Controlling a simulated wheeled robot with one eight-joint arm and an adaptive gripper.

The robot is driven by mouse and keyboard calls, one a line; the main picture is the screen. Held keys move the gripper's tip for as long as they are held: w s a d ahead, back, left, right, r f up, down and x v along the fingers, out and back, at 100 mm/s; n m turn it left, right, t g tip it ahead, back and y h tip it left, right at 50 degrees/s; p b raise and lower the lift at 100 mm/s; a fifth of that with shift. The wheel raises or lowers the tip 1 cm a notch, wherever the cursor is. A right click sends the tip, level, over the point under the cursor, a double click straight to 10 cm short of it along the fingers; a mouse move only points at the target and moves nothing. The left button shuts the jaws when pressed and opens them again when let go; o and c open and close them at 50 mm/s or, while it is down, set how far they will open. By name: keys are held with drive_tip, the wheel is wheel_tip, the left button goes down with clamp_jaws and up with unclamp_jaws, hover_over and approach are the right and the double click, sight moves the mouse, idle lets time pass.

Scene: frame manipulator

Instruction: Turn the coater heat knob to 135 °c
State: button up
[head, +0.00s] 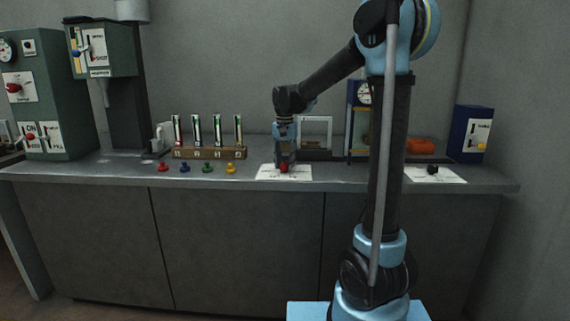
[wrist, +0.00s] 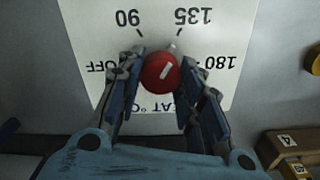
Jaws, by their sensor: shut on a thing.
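The red coater heat knob (wrist: 158,73) stands on a white dial plate (wrist: 235,25) that reads upside down in the wrist view. The plate shows OFF, 90, 135 and 180. The white mark on the knob slants up and right, toward the 135 side. My gripper (wrist: 160,68) has a finger on either side of the knob and is shut on it. In the head view my gripper (head: 285,158) reaches down over the red knob (head: 284,168) on the counter's plate (head: 264,176).
A wooden rack (head: 210,153) with several tubes stands left of the gripper, with small coloured knobs before it. A black knob (head: 432,169) on another plate is at the right. Green machines (head: 60,100) stand at the left.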

sight(285, 162)
drive_tip(key=shift+w, duration=0.1)
drive_tip(key=o, duration=1.1)
drive_tip(key=shift+c, duration=0.2)
wheel_tip(285, 162, up, 12)
drive_tip(key=shift+f, duration=0.1)
drive_tip(key=s+d+f+n, duration=0.1)
drive_tip(key=s+d+f, duration=0.2)
drive_tip(key=s+d, duration=0.6)
drive_tip(key=s+d+f+n+t, duration=0.1)
drive_tip(key=s+d+f, duration=0.5)
drive_tip(key=s+f, duration=0.5)
drive_tip(key=s+d+f+n+t, duration=0.1)
drive_tip(key=s+d+f, duration=0.5)
drive_tip(key=s+f, duration=0.5)
drive_tip(key=shift+s+d+f+n, duration=0.2)
drive_tip(key=shift+s+n, duration=0.1)
drive_tip(key=shift+s, duration=0.4)
